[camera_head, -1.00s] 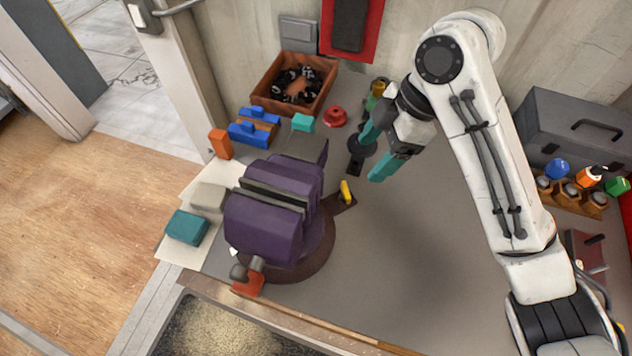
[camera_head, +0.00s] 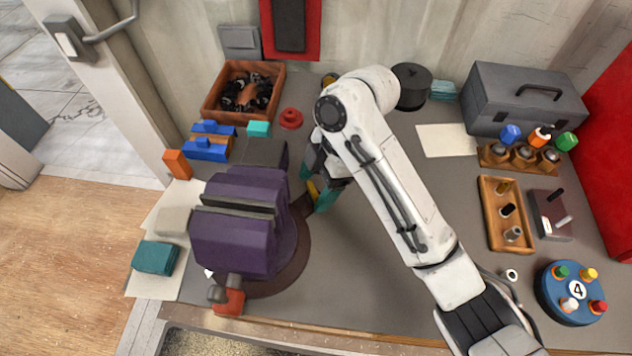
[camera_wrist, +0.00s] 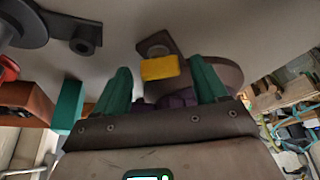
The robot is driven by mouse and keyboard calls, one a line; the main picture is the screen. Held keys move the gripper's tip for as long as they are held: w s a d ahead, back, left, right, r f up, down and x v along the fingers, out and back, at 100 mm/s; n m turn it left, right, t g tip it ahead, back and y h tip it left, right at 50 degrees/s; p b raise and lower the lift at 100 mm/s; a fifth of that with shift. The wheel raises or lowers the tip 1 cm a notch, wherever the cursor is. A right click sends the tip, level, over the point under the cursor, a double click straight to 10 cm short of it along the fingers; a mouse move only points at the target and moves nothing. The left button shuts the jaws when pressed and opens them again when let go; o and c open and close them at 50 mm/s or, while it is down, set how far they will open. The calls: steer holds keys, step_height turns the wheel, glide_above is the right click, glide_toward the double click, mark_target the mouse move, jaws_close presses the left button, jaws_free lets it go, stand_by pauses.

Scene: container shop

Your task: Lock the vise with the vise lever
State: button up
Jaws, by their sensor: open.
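The purple vise (camera_head: 235,240) stands on a round brown base at the left front of the bench. A yellow-ended lever (camera_head: 312,189) sits on a dark arm at the base's right side; I take it for the vise lever. My gripper (camera_head: 315,184) points down there, its teal fingers open on either side of the yellow end. In the wrist view the yellow lever end (camera_wrist: 159,68) shows between the open fingers, apart from both as far as I can tell. The vise's red-orange front handle (camera_head: 229,302) is at its near end. My arm hides part of the bench.
Behind the vise are blue blocks (camera_head: 207,150), a teal block (camera_head: 259,129), a red knob (camera_head: 291,118) and a brown bin (camera_head: 212,104). A grey toolbox (camera_head: 525,105) and a wooden tray (camera_head: 490,224) stand right. Bench between vise and tray is mostly clear.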

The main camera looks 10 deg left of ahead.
steer(key=shift+f, duration=0.1)
steer(key=c, duration=1.1)
steer(key=shift+o, duration=0.2)
steer(key=shift+s+r+m+p, duration=0.1)
steer(key=shift+r+m+p, duration=0.1)
steer(key=shift+m+p, duration=0.5)
steer(key=shift+f+m+t+y+p, duration=0.15)
steer(key=shift+m+t+y+p, duration=0.15)
steer(key=shift+m+t+p, duration=0.45)
steer(key=shift+b, duration=0.3)
steer(key=o, duration=1.1)
steer(key=shift+c, duration=0.2)
steer(key=p+v, duration=0.1)
steer(key=v, duration=0.9)
steer(key=shift+w+r+p, duration=0.2)
steer(key=shift+r+p, duration=0.1)
steer(key=shift+d, duration=0.15)
